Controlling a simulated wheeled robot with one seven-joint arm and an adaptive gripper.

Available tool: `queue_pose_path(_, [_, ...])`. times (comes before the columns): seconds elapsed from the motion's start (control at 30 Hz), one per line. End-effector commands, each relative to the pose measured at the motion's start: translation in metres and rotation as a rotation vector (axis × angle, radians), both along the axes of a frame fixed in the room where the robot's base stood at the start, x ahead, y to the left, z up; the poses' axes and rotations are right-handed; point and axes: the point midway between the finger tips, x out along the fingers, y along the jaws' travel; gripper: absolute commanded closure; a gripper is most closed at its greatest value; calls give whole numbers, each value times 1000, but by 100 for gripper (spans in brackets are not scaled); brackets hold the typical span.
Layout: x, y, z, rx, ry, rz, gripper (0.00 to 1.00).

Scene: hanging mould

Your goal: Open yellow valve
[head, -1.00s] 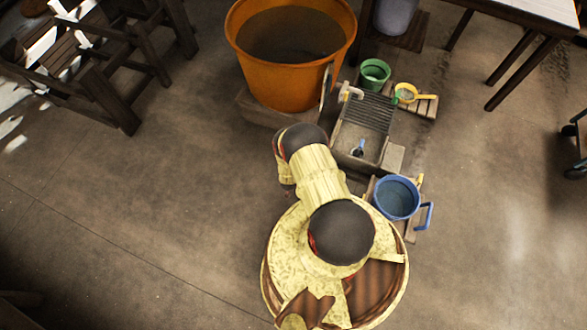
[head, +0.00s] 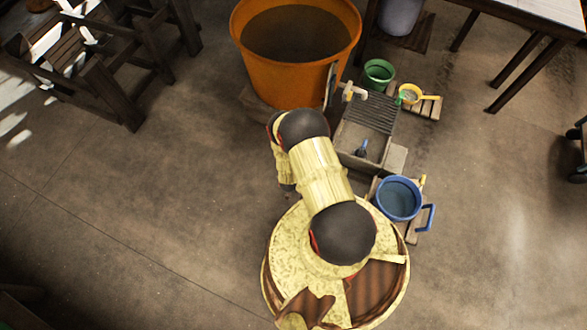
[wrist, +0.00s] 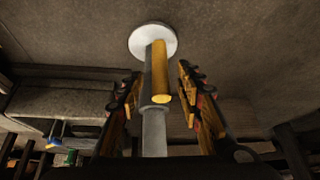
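The yellow valve handle (wrist: 160,72) is a straight bar lying along a grey pipe (wrist: 154,130) in the wrist view. The pipe runs up to a round white flange (wrist: 153,40). My gripper (wrist: 158,85) is open, with one finger on each side of the handle and pipe. Gaps show between the fingers and the handle, wider on the right. In the head view my arm hides the gripper, and I cannot make out the yellow handle there.
A large orange tub (head: 295,85) stands behind my arm.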

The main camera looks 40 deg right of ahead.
Motion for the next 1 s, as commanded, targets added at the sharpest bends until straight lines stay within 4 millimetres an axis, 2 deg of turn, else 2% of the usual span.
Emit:
queue_pose_path(0.2, [-8,12,26,-1,-1,0,64])
queue_pose_path(0.4, [-13,18,38,0,0,1,64])
queue_pose_path(1.0, [-14,19,41,-1,-1,0,64])
